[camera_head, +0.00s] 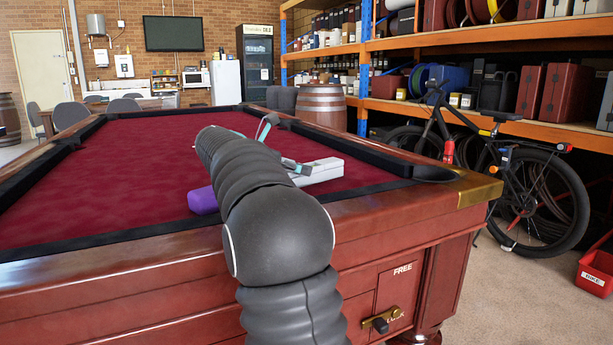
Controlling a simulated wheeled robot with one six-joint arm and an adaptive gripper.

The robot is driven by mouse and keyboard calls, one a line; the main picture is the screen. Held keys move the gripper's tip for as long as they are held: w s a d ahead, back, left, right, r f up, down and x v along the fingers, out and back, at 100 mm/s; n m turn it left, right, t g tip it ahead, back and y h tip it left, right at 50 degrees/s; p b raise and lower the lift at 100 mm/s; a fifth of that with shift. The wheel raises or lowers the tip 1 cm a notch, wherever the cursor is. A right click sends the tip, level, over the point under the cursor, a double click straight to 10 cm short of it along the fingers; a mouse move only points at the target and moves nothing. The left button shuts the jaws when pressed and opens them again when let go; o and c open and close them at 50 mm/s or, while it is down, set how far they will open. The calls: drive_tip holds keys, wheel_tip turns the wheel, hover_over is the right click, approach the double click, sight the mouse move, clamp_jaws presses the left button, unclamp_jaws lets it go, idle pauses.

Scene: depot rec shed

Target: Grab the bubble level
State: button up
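A light grey bar (326,171) lies on the red cloth of the pool table (120,165), just right of my dark ribbed arm. It looks like the bubble level, though no vial can be made out. My arm hides its left end. My arm rises from the bottom middle and bends away over the table. Small grey-teal parts (268,124) show just past the arm, and another (297,167) overlaps the bar's left part. They may be my gripper's fingers, standing apart, but I cannot be sure. The gripper's body is hidden behind the arm, and contact with the bar cannot be judged.
A purple object (203,200) lies on the cloth left of my arm, partly hidden. The table's raised dark cushions and wooden rim surround the cloth. A bicycle (500,170) and loaded shelves stand right, a barrel (322,104) behind. The cloth's left side is clear.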

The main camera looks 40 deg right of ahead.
clamp_jaws()
drive_tip(key=shift+r, duration=0.1)
